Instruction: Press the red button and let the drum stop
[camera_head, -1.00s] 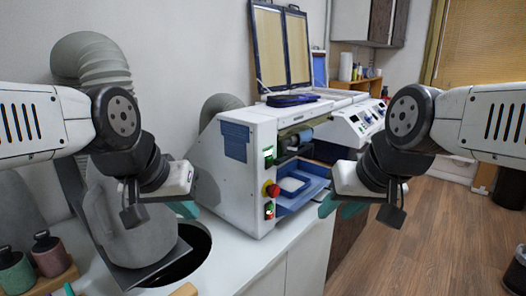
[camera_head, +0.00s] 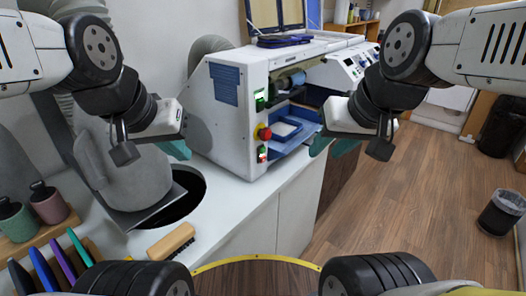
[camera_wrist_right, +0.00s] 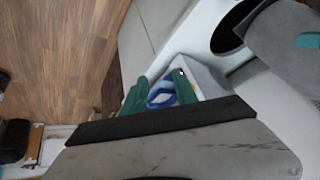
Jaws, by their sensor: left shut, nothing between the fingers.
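The red button (camera_head: 265,133) sits on a yellow base at the front corner of the white machine (camera_head: 225,125). A green-lit switch is above it and another small lit switch below. A grey-blue roller (camera_head: 290,80), perhaps the drum, lies in the machine's front opening; I cannot tell whether it turns. My left gripper (camera_head: 177,150) is shut and empty, left of the button and apart from it. My right gripper (camera_head: 331,146) is open, right of the button and apart from it. In the right wrist view its teal fingers (camera_wrist_right: 160,88) stand apart with nothing held.
The white counter (camera_head: 225,205) is mostly clear before the machine. A grey hood (camera_head: 125,175) stands over a round hole at left. A brush (camera_head: 171,241), bottles and coloured-handled tools are at lower left. Open floor (camera_head: 420,190) and a bin (camera_head: 502,212) lie right.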

